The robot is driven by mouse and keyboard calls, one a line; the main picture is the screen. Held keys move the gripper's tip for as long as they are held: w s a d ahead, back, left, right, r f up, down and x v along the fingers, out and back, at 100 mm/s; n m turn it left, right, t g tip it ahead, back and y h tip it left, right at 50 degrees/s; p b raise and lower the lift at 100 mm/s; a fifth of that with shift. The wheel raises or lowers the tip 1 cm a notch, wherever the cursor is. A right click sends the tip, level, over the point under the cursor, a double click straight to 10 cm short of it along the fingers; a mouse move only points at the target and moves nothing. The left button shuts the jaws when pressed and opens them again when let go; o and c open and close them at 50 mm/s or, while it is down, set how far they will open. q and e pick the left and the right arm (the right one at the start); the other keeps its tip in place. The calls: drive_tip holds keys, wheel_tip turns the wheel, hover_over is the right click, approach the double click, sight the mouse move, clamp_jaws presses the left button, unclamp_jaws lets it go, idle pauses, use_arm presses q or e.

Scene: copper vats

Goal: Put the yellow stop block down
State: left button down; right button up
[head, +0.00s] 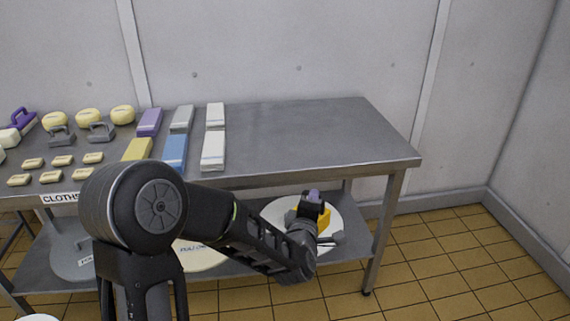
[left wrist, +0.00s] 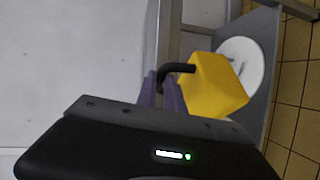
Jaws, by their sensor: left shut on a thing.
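The yellow stop block (left wrist: 213,86) has a dark bent handle (left wrist: 176,69) and shows large in the left wrist view. In the head view the block (head: 323,219) is a small yellow shape, partly hidden by my gripper. My left gripper (head: 314,200) is shut on the block, with its purple fingers (left wrist: 163,92) at the handle. In the head view it is in front of the table's right part, over a white round disc (head: 351,219) at lower shelf height. I cannot tell whether the block touches anything below. My right gripper is not in view.
The steel table (head: 300,136) has a clear right half. Its left half holds folded cloths (head: 175,150), yellow sponges (head: 88,118), small bars and grey-handled pads. A lower shelf (head: 235,267) carries round discs. The table leg (head: 382,232) stands right of my gripper; tiled floor lies beyond.

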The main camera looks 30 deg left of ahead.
use_arm(q)
drive_tip(key=d+f+m+h, duration=0.3)
drive_tip(key=d+f+h, duration=0.1)
drive_tip(key=d+f, duration=0.2)
wheel_tip(320, 180, up, 10)
drive_tip(key=s+p, duration=0.1)
drive_tip(key=p, duration=1.1)
drive_tip(key=shift+s+d+t, duration=0.15)
drive_tip(key=shift+t, duration=0.15)
